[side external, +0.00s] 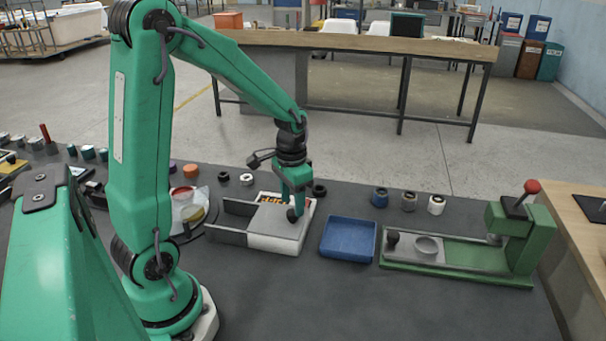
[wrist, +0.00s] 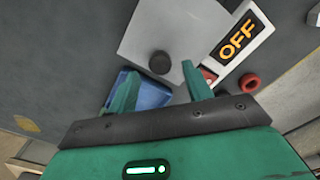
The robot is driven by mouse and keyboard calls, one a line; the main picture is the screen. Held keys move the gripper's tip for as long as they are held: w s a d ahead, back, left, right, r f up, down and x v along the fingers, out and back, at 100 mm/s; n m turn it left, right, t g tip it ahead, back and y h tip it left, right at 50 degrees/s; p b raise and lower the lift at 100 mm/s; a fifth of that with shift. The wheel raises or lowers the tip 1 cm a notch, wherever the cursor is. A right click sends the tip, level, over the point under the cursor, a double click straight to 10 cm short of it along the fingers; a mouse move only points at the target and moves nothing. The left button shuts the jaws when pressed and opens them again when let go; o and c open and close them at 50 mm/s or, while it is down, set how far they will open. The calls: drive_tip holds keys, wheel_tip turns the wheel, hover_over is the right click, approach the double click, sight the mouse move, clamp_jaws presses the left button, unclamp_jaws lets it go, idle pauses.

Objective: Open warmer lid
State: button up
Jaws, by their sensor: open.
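The warmer (side external: 277,243) is a low white box on the dark bench in the side view, with a flat grey lid (side external: 270,222) over it. A black round knob (side external: 292,215) stands near the lid's right end. In the wrist view the lid (wrist: 195,28) and knob (wrist: 160,62) show beside a panel reading OFF (wrist: 240,38). My gripper (side external: 297,204) is low over the lid's right end, close to the knob. In the wrist view its fingers (wrist: 160,83) are apart with nothing held, and the knob lies just beyond the gap. Contact cannot be told.
An open grey frame (side external: 226,236) extends left of the warmer. A blue tray (side external: 348,239) stands just right of it. Further right is a green press (side external: 515,240) with a red-knobbed lever. Several small rings and cups line the bench's back. The front bench is clear.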

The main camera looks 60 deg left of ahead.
sight(279, 215)
drive_tip(key=shift+f, duration=1.4)
clamp_jaws()
